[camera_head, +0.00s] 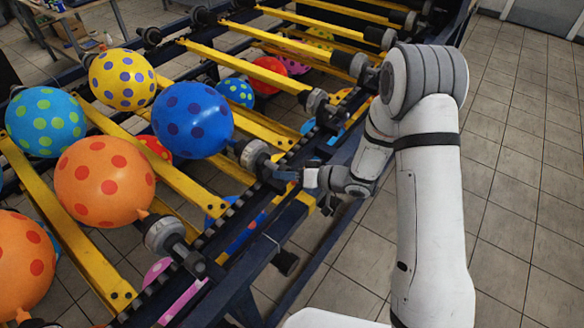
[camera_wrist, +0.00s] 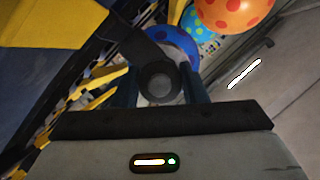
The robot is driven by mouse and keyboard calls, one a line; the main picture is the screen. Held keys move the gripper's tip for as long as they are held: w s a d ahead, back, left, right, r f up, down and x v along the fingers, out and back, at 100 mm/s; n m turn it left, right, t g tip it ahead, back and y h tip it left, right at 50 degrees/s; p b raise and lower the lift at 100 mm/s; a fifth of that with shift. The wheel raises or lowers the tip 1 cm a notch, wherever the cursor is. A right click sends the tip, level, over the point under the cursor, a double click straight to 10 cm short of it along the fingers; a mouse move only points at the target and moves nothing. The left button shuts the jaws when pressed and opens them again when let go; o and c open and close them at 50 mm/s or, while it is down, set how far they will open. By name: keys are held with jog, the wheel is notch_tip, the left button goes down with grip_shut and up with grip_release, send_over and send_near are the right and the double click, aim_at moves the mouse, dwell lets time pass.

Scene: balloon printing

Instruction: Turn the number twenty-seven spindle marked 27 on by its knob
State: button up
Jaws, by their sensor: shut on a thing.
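My gripper (camera_head: 287,175) is at the machine's near rail, at the outer end of a grey spindle (camera_head: 257,157) that points at the blue balloon with dark spots (camera_head: 192,120). In the wrist view my gripper (camera_wrist: 160,88) has its two dark blue fingers on either side of a round dark knob (camera_wrist: 160,80). The fingers are shut on this knob. In the head view the knob is mostly hidden by the fingers. No 27 marking is readable, so I cannot confirm the spindle's number.
An orange spotted balloon (camera_head: 104,181) is beside another spindle (camera_head: 166,236) nearer the front. A yellow spotted balloon (camera_head: 122,79) and a light blue one (camera_head: 45,121) lie farther left. Yellow bars (camera_head: 178,178) cross the machine. The tiled floor (camera_head: 515,190) at right is clear.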

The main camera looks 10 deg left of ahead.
jog(key=m+p, duration=0.1)
jog(key=m+g+y, duration=0.1)
jog(key=m, duration=0.1)
jog(key=shift+s+a+y+p, duration=0.15)
jog(key=shift+y+p, duration=0.15)
jog(key=shift+p, duration=0.1)
jog(key=shift+m+g+y, duration=0.5)
jog(key=shift+m, duration=0.9)
jog(key=o, duration=1)
jog(key=shift+c, duration=0.2)
